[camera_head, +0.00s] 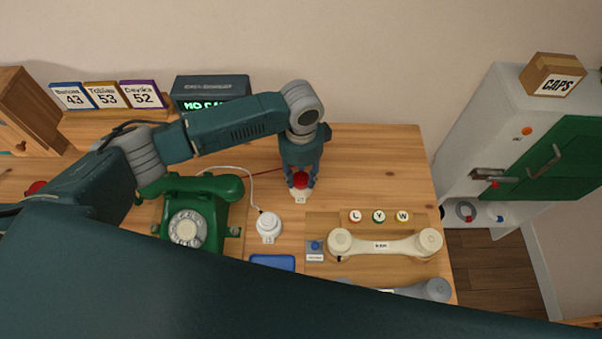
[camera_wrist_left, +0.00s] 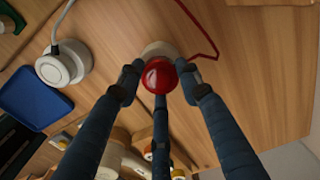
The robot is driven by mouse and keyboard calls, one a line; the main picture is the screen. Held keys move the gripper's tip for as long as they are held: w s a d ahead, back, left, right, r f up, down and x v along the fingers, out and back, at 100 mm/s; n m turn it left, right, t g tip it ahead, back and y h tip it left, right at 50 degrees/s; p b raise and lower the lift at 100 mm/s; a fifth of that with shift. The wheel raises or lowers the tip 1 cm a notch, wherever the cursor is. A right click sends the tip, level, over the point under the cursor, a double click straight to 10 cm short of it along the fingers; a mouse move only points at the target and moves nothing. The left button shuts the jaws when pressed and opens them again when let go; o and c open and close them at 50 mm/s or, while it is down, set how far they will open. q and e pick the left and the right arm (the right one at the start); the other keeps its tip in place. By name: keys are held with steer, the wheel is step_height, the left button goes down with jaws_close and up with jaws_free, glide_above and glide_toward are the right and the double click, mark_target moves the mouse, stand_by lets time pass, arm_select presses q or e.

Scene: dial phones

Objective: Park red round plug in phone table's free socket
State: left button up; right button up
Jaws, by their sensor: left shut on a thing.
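The red round plug (camera_head: 300,180) is a red knob at the tip of my left gripper (camera_head: 300,184), right of the green phone. My left gripper's fingers are shut around the plug. In the left wrist view the red plug (camera_wrist_left: 159,76) sits between the fingers over a pale round socket (camera_wrist_left: 160,50). The white socket base (camera_head: 301,195) shows just below the plug; I cannot tell whether the plug is fully seated. A red cord (camera_wrist_left: 212,40) trails from it. Another socket (camera_head: 268,226) holds a white plug with a white cord. My right gripper is not in view.
A green dial phone (camera_head: 187,228) stands on the wooden table left of the sockets. A cream handset (camera_head: 385,246) lies in a tray on the right, near small L, Y, W knobs (camera_head: 378,216). A blue pad (camera_head: 272,262) lies in front. The table's back right is clear.

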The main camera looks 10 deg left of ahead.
arm_select(q)
steer(key=shift+f, duration=0.3)
steer(key=o, duration=1.1)
step_height(320, 180, up, 12)
stand_by(0.4)
